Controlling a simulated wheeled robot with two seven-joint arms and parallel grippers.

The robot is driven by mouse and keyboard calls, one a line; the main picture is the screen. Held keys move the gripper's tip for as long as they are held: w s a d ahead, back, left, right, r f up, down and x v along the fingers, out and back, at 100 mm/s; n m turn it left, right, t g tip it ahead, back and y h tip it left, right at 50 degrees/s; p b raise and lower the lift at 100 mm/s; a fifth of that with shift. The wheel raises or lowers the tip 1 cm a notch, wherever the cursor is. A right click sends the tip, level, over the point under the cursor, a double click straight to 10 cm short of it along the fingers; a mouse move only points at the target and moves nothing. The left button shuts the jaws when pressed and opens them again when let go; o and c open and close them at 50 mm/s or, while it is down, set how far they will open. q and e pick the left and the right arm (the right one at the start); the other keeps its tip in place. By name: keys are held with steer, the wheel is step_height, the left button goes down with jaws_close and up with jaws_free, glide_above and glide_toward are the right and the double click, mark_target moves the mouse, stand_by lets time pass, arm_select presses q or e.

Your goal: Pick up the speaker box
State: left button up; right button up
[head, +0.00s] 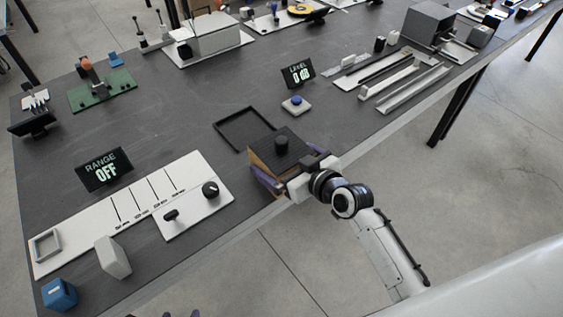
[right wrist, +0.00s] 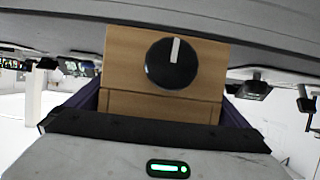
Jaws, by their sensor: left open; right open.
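The speaker box (head: 291,141) is a wood-sided box with a dark top and a black knob, near the table's front edge in the head view. In the right wrist view its wooden face (right wrist: 120,60) shows a black knob with a white line. My right gripper (head: 272,168) is at the box's near side, open. Its purple fingers stand on either side of the box in the wrist view (right wrist: 160,112); I cannot tell whether they touch it. My left gripper (head: 182,314) shows only purple fingertips at the bottom edge, apart and empty.
An empty dark square frame (head: 218,127) lies behind the box on the table (head: 190,110). A white panel (head: 135,205) with a knob and sliders lies to the left, by a RANGE OFF display (head: 104,169). A LEVEL display (head: 298,75) and a blue button (head: 296,101) stand behind.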

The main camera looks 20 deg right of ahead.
mark_target(282, 139)
steer(key=c, duration=1)
steer(key=shift+r, duration=0.15)
steer(key=shift+c, duration=0.4)
step_height(282, 139, up, 10)
